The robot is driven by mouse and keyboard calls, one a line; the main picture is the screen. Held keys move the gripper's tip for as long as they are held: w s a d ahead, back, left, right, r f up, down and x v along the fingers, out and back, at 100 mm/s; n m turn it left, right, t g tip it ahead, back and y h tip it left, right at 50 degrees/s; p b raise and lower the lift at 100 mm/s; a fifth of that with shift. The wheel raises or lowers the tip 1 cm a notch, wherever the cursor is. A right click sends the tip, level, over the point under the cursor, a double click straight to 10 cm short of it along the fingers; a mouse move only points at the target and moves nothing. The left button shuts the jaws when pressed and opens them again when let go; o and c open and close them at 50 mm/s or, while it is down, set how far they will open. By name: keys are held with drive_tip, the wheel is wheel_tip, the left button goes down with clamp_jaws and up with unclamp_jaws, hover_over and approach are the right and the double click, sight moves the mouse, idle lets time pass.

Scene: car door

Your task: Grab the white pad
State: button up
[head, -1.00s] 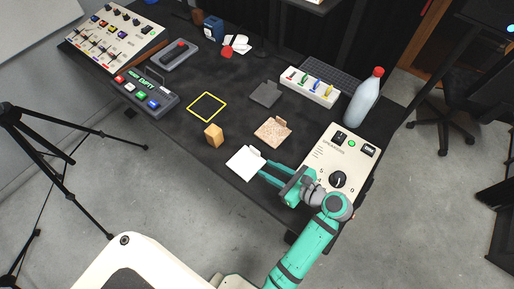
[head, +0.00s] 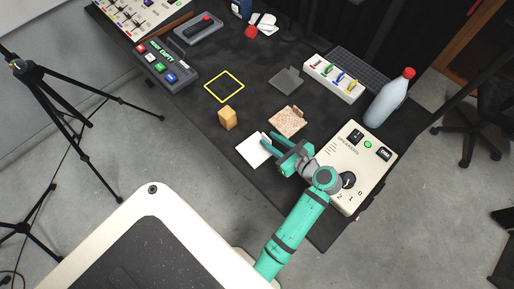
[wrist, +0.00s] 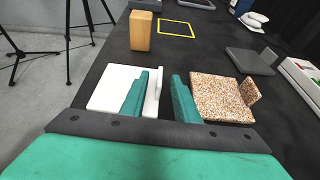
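The white pad (head: 252,152) lies flat on the black table near its front edge. In the wrist view the pad (wrist: 108,88) has an upright white tab on its right side. My gripper (head: 269,143) is at the pad's right side in the head view. In the wrist view my gripper (wrist: 160,92) is open, with one teal finger over the pad left of the tab and the other right of it. The tab shows between the fingers, with a gap on its right; whether the left finger touches it I cannot tell.
A speckled pad (wrist: 218,98) with its own tab lies close right of my gripper. A wooden block (head: 227,118) stands behind the white pad. A yellow square outline (head: 224,86), a grey pad (head: 286,80), a dial box (head: 350,165) and a bottle (head: 390,98) are farther off.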

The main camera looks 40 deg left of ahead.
drive_tip(key=shift+x, duration=1.45)
clamp_jaws()
